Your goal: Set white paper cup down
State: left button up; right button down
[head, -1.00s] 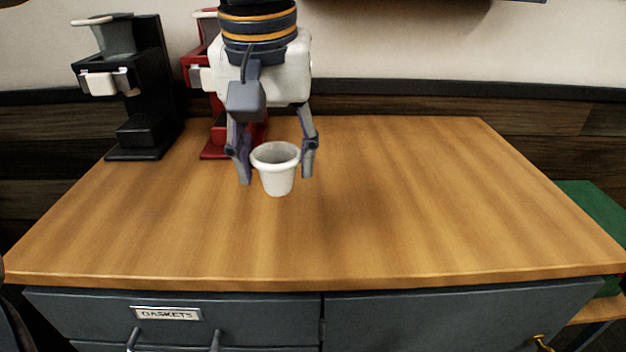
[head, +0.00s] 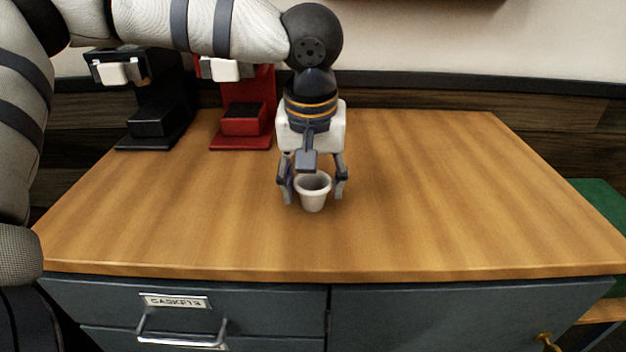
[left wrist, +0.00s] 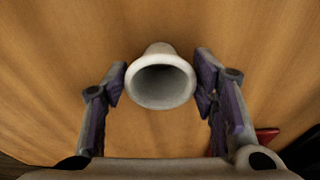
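The white paper cup (head: 313,199) is upright, mouth up, over the middle of the wooden countertop (head: 450,200). Its bottom is at or just above the wood; I cannot tell which. My left gripper (head: 314,192) points down from above with one finger on each side of the cup. My right gripper is not in view.
A black brewer (head: 155,118) and a red brewer (head: 243,122) stand at the back left of the counter. The counter is clear to the right and in front. Below are a labelled drawer (head: 178,302) and a cabinet door (head: 440,315).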

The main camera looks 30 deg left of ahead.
pick_arm(q)
jog(key=shift+o, duration=0.7)
jog(key=shift+r, duration=0.4)
notch_tip(320, 180, up, 11)
jog(key=s+d, duration=0.1)
jog(key=s, duration=0.1)
jog(key=shift+r, duration=0.15)
